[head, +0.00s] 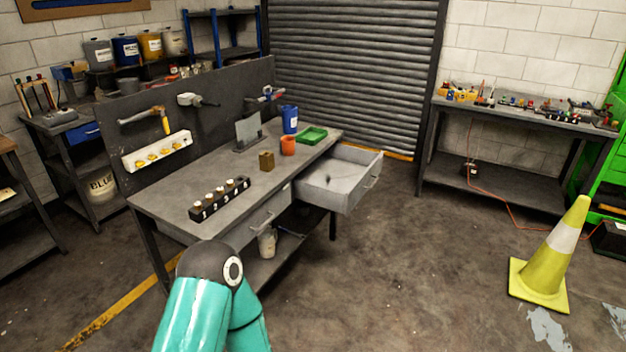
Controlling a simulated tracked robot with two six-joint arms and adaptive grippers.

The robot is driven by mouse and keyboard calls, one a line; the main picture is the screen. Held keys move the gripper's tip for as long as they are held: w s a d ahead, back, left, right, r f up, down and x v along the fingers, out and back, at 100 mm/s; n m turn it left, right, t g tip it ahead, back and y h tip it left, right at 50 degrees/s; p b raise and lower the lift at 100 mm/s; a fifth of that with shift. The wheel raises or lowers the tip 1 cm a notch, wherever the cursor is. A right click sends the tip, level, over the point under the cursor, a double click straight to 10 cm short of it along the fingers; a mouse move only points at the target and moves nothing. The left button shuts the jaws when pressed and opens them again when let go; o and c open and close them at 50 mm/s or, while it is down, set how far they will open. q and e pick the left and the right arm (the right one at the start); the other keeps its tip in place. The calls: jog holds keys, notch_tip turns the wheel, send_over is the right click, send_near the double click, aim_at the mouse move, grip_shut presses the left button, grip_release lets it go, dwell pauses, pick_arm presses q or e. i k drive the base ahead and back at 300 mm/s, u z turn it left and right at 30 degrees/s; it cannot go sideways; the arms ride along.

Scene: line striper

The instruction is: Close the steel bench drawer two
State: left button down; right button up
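The grey steel bench (228,188) stands left of centre with a dark back panel. One drawer (341,190) at its right end is pulled far out toward the right, with a handle (372,178) on its front. A second drawer (252,222) nearer to me is shut flush under the top, its handle facing me. I cannot read any number on either drawer. One teal arm of mine with a dark joint rises at the bottom, in front of the bench's near end. Neither gripper is in view.
A yellow cone (549,262) stands on the right. A workbench (505,118) with tools is at the back right, an orange cord trailing from it. The floor (400,265) before the open drawer is clear.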

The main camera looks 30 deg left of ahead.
aim_at(335, 181)
jog(key=u, duration=0.7)
jog(key=i, duration=1.75)
jog(key=z, duration=0.25)
jog(key=k, duration=0.55)
jog(key=z, duration=0.25)
jog(key=i, duration=1.35)
jog(key=u, duration=0.8)
